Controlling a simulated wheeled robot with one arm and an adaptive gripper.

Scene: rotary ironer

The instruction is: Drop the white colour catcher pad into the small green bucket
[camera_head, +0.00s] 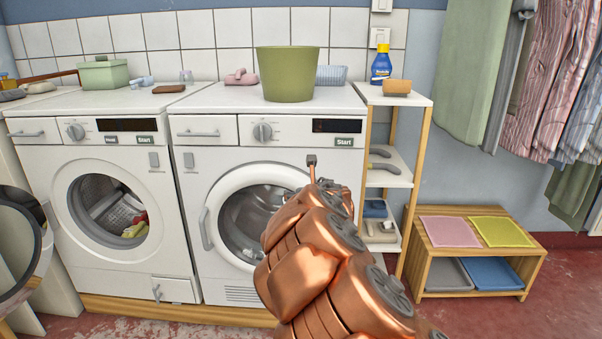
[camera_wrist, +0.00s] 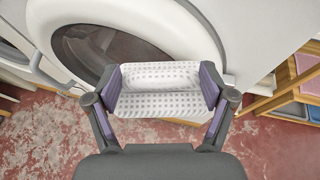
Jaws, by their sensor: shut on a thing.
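The white colour catcher pad (camera_wrist: 160,103) is a white, dotted piece in the wrist view. My gripper (camera_wrist: 163,84) is shut on it, with one purple-lined finger at each side. Below and behind the pad are the washing machine's front and the red floor. In the head view my copper arm hides the gripper's jaws and the pad. The small green bucket (camera_head: 287,75) stands upright on top of the right washing machine, towards its right side, above and to the left of my arm's far end. Its inside is not visible.
The right washing machine (camera_head: 208,129) has a closed round door (camera_wrist: 115,58) in front of my gripper. A blue bottle (camera_head: 381,66) and a tan block (camera_head: 397,86) stand on the shelf to the right. A pink item (camera_head: 240,78) and a light-blue basket (camera_head: 331,75) flank the bucket.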

